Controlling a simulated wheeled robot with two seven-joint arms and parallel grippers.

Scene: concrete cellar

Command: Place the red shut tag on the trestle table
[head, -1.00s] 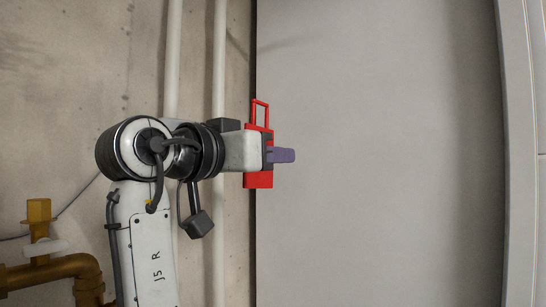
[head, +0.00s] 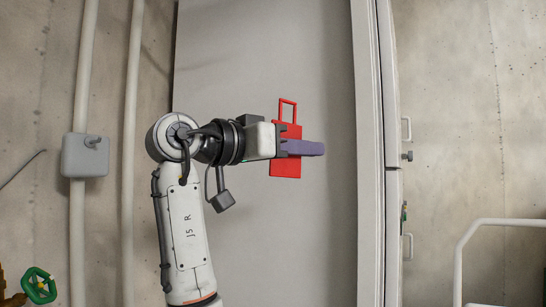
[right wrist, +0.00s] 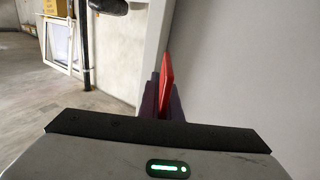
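The red tag (head: 286,165) is a flat red plate with an open loop handle at its top in the head view. My right gripper (head: 312,148), with purple fingers, is shut on it and holds it up in front of a grey panel. In the right wrist view the tag (right wrist: 166,82) shows edge-on between the purple fingers (right wrist: 163,102). My left gripper is not in view. No trestle table shows in these frames.
A large grey panel (head: 250,60) with a pale frame (head: 372,150) stands behind the gripper. A pale rail (head: 480,235) stands at the right. A green valve wheel (head: 38,285) and a grey box on a pipe (head: 85,155) are at the left.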

